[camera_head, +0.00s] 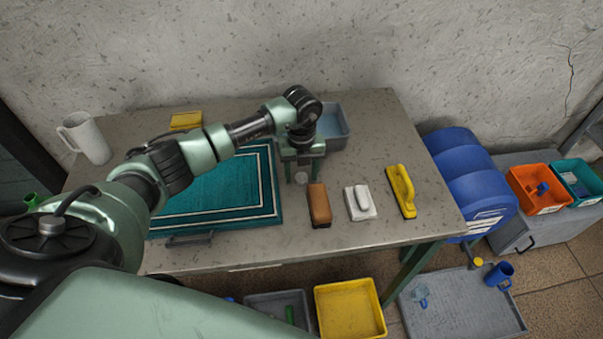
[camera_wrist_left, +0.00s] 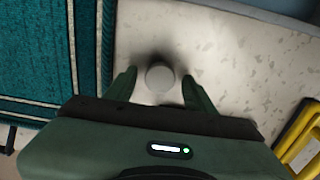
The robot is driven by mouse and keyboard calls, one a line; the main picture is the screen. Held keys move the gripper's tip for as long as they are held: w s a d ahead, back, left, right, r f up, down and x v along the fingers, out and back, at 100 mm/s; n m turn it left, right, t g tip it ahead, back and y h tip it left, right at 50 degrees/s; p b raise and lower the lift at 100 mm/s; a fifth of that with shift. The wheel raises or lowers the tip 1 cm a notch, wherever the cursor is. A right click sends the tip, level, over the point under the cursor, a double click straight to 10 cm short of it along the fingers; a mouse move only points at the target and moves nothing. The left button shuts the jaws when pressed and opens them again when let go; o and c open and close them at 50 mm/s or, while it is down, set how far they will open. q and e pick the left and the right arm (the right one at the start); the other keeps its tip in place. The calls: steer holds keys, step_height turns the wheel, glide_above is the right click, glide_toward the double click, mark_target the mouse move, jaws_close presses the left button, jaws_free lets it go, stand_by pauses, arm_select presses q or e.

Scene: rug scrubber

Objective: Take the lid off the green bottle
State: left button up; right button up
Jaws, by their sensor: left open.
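My left gripper (camera_head: 302,174) points down over the table, right of the teal rug, with its fingers apart. In the left wrist view the open fingers (camera_wrist_left: 158,80) stand on either side of a small pale round disc (camera_wrist_left: 160,77), with a gap on each side. The disc also shows in the head view (camera_head: 301,179), low between the fingers. I cannot tell whether it is the lid, and no green bottle body can be made out under it. A green object (camera_head: 33,200) shows at the far left edge, too small to identify. My right gripper is not in view.
The teal rug (camera_head: 215,190) covers the table's left middle. A brown brush (camera_head: 319,205), a white brush (camera_head: 360,203) and a yellow brush (camera_head: 402,191) lie to the right. A grey basin (camera_head: 338,128) is behind, a white jug (camera_head: 85,138) at back left.

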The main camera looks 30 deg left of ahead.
mark_target(302, 177)
arm_select(q)
step_height(302, 177, up, 12)
steer(key=b, duration=0.2)
steer(key=shift+f, duration=0.2)
